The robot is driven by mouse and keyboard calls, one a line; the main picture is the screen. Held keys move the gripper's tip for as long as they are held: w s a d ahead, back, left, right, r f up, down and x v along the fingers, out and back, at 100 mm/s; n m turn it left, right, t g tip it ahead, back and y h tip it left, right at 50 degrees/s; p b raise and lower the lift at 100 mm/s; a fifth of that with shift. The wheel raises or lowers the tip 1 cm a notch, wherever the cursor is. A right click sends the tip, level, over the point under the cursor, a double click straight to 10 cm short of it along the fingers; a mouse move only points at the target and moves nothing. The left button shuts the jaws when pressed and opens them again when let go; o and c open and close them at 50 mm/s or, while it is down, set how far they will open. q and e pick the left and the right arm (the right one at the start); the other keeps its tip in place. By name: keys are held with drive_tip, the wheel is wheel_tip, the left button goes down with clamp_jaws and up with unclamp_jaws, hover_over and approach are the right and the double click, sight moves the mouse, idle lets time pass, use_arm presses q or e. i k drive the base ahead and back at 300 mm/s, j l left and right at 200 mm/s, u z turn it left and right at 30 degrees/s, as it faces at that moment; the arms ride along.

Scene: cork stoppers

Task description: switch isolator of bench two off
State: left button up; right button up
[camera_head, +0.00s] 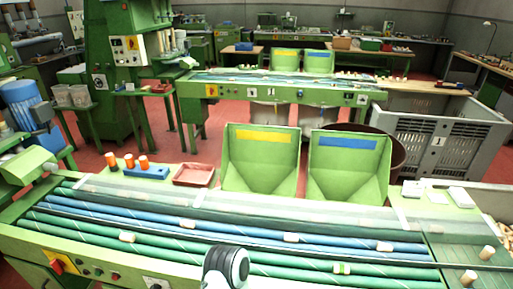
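A red rotary switch on a yellow plate (57,266) sits on the front panel of the near green bench (22,243), at the lower left. A similar small yellow-and-red switch (212,91) is on the left end of the farther green bench (188,92). Another yellow plate with a switch (131,43) is on the tall green machine at the left. The handle positions are too small to tell. The bench number labels are not readable enough to say which is bench two. Part of my arm, white with a dark ring, rises at the bottom centre. Neither gripper shows.
Corks lie on the near bench's blue and green rollers. Two green hoppers (261,163) stand behind it. A grey crate (436,137) stands at right. Red floor shows between benches.

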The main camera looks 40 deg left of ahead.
sight(57, 265)
drive_tip(key=k+j+u, duration=0.35)
drive_tip(key=j, duration=0.8)
drive_tip(key=j+u, duration=0.3)
drive_tip(key=j, duration=0.8)
drive_tip(key=j+u, duration=0.35)
drive_tip(key=j, duration=0.85)
